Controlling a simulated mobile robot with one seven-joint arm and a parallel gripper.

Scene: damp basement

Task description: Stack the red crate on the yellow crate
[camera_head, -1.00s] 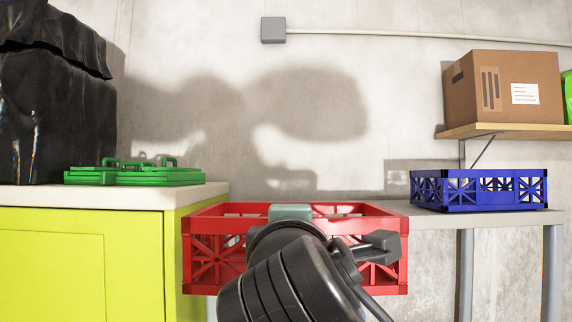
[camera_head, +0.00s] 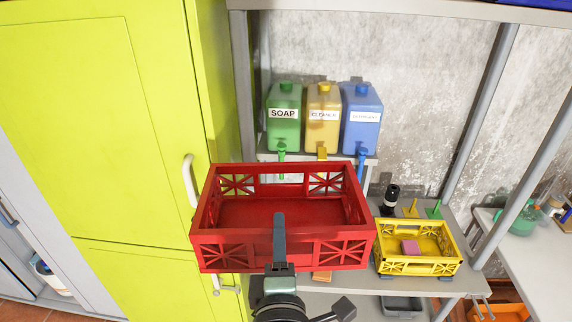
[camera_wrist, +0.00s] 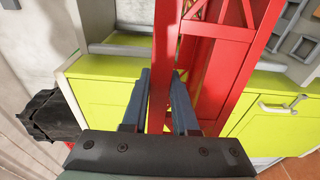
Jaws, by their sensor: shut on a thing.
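The red crate (camera_head: 210,244) is held upright in the air in the head view, and it looks empty. My gripper (camera_head: 279,240) is shut on its near wall. In the wrist view my gripper's fingers (camera_wrist: 160,100) straddle a red wall of the crate (camera_wrist: 202,75). The yellow crate (camera_head: 420,268) stands lower and to the right on a grey shelf, apart from the red crate. A pink block (camera_head: 410,247) lies inside the yellow crate. The red crate hides part of the shelf behind it.
Green, yellow and blue dispenser bottles (camera_head: 284,118) stand behind the red crate. A black bottle (camera_head: 391,198) stands behind the yellow crate. The lime cabinet (camera_head: 90,110) is close on the left. Grey rack posts (camera_head: 480,110) rise on the right.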

